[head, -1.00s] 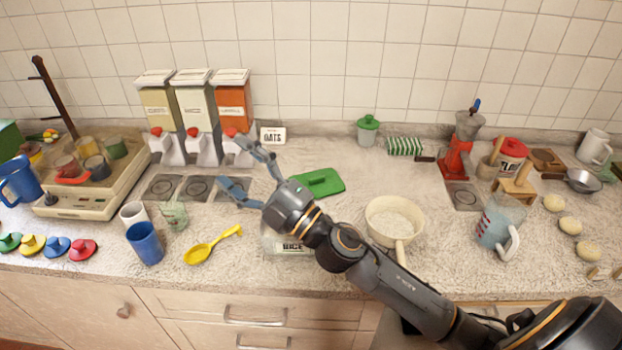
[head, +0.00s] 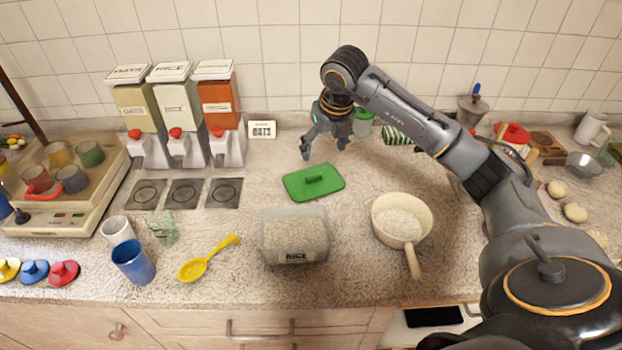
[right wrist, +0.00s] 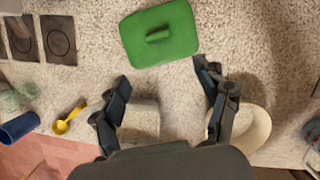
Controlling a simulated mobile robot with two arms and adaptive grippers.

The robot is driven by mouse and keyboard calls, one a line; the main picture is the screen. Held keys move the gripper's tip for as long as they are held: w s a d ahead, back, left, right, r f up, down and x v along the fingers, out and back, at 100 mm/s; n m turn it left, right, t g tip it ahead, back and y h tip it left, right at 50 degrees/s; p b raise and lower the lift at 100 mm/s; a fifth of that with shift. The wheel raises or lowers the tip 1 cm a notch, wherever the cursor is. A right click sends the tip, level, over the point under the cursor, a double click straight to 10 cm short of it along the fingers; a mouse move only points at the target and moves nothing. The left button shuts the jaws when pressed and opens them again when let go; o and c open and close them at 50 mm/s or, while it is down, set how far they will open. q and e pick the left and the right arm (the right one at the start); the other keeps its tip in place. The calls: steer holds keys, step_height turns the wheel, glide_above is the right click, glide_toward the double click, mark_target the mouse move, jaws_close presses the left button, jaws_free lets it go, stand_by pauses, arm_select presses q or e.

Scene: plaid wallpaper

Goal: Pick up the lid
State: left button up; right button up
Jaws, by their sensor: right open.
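The green lid (head: 313,183) lies flat on the counter, its raised handle bar on top. It also shows in the right wrist view (right wrist: 160,50), ahead of the fingertips. The clear RICE container (head: 295,237) stands uncovered just in front of the lid, with grain inside. My right gripper (head: 325,150) is open and empty, above and behind the lid near the back of the counter. Its two spread fingers show in the right wrist view (right wrist: 160,75). Part of the gripper is hidden by its own wrist. My left gripper is not in view.
A cream pan (head: 401,222) with white contents stands right of the container. A yellow spoon (head: 205,260) and blue cup (head: 133,262) lie to the left. A green-lidded jar (head: 363,122) is close behind my right gripper. Dispensers (head: 180,115) stand at the back left.

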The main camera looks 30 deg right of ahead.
steer(key=p, duration=0.2)
glide_above(314, 175)
steer(key=s, duration=0.3)
steer(key=f, duration=0.7)
steer(key=shift+a+f, duration=0.25)
steer(key=shift+f, duration=0.05)
steer(key=shift+w+f, duration=0.3)
steer(key=shift+f, duration=0.05)
steer(key=p+x, duration=0.1)
steer(key=x, duration=0.1)
steer(key=p+x, duration=0.1)
steer(key=x, duration=0.1)
steer(key=shift+w+f, duration=0.15)
steer(key=shift+w, duration=0.3)
steer(key=shift+d, duration=0.1)
steer(key=c, duration=1.3)
steer(key=shift+r, duration=0.2)
